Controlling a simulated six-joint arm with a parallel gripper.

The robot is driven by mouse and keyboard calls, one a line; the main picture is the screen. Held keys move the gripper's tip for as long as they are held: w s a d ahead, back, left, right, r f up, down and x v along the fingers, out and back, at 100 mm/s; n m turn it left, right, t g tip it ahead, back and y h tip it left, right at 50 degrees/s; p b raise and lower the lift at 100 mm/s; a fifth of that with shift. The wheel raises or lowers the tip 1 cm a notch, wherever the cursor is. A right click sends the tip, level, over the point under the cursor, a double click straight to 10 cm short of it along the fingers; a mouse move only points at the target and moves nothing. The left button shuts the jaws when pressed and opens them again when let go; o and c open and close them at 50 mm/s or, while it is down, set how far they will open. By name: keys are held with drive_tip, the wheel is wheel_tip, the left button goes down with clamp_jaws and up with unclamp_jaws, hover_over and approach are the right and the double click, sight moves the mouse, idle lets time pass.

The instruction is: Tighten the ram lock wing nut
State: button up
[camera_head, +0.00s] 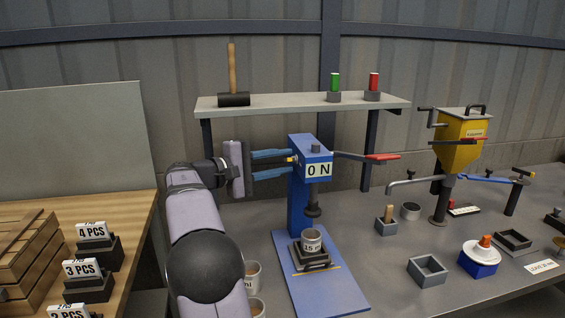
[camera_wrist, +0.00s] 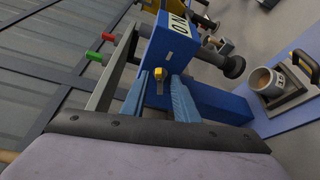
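A small yellow wing nut (camera_head: 291,159) sticks out from the left side of the press head. It also shows in the wrist view (camera_wrist: 159,76), standing between the two blue fingers. My gripper (camera_head: 286,163) reaches in from the left with its fingers apart, one on each side of the wing nut. In the wrist view my gripper (camera_wrist: 160,78) shows gaps beside the nut, so it looks open. Whether the fingertips touch the press head I cannot tell.
A cup (camera_head: 312,240) sits on a small stand under the ram. A red-handled lever (camera_head: 380,157) sticks out right of the press head. A shelf (camera_head: 290,104) with a mallet and green and red pieces is behind. More cups (camera_head: 252,275) stand near my arm.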

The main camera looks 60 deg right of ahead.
drive_tip(key=v, duration=0.6)
drive_tip(key=shift+a+b, duration=0.35)
drive_tip(key=shift+a, duration=0.05)
drive_tip(key=shift+w, duration=0.15)
drive_tip(key=s+r+p, duration=0.8)
drive_tip(key=s+r, duration=0.2)
drive_tip(key=r, duration=0.3)
drive_tip(key=w+f+n+t, duration=0.5)
drive_tip(key=w+f+t, duration=0.15)
drive_tip(key=f, duration=0.45)
drive_tip(key=shift+g+y, duration=0.25)
drive_tip(key=shift+y, duration=0.15)
drive_tip(key=shift+w+p+x, duration=0.15)
drive_tip(key=shift+p+x, duration=0.35)
drive_tip(key=shift+x, duration=1.2)
drive_tip(key=shift+w+p+x, duration=0.1)
drive_tip(key=shift+p+x, duration=0.4)
drive_tip(key=shift+x, duration=1.15)
drive_tip(key=shift+f, duration=0.1)
